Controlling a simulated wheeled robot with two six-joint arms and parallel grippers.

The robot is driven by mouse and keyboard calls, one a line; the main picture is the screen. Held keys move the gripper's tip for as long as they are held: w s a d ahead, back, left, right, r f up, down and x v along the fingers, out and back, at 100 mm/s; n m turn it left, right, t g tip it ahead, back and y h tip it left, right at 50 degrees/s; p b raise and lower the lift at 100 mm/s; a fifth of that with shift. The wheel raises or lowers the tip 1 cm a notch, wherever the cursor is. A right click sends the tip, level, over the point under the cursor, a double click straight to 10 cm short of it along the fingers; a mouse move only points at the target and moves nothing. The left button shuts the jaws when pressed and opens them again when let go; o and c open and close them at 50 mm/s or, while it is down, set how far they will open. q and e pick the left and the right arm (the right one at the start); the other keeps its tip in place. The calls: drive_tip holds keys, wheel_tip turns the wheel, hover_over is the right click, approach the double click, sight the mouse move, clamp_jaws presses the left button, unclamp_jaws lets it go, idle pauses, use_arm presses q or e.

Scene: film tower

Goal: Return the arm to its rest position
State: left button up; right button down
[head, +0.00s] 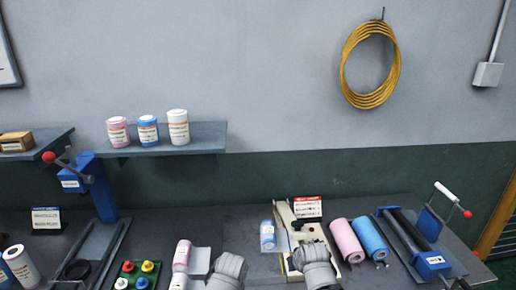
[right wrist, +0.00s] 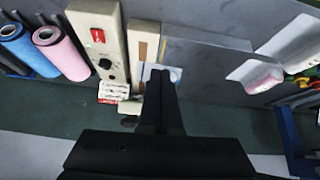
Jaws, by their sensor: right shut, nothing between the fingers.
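My right gripper (right wrist: 163,82) shows in the right wrist view as dark fingers pressed together, with nothing between them. Its fingertips appear over a small blue-and-white item (right wrist: 149,70) that they partly hide; I cannot tell whether they touch. In the head view, my grey right arm (head: 313,264) comes up at the bottom, in front of the cream machine (head: 287,216), and its fingers cannot be made out. My grey left arm (head: 228,270) shows at the bottom middle, beside a pink bottle (head: 182,254). My left gripper's fingers are out of sight.
A blue bottle (head: 268,238) stands left of the cream machine. A wall shelf (head: 205,137) holds three bottles. Colored knobs (head: 142,268) sit lower left.

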drive_tip(key=s+a+f+n+g+b, duration=0.1)
drive_tip(key=s+a+f+g, duration=0.2)
drive_tip(key=s, duration=0.4)
drive_tip(key=s+a+f+n+g+h+b, duration=0.1)
drive_tip(key=s+a+f+g, duration=0.2)
drive_tip(key=s+a, duration=0.3)
drive_tip(key=shift+s+f+n+g+h+b, duration=0.3)
drive_tip(key=shift+s+f+g, duration=0.1)
drive_tip(key=shift+s, duration=0.6)
idle(1.1)
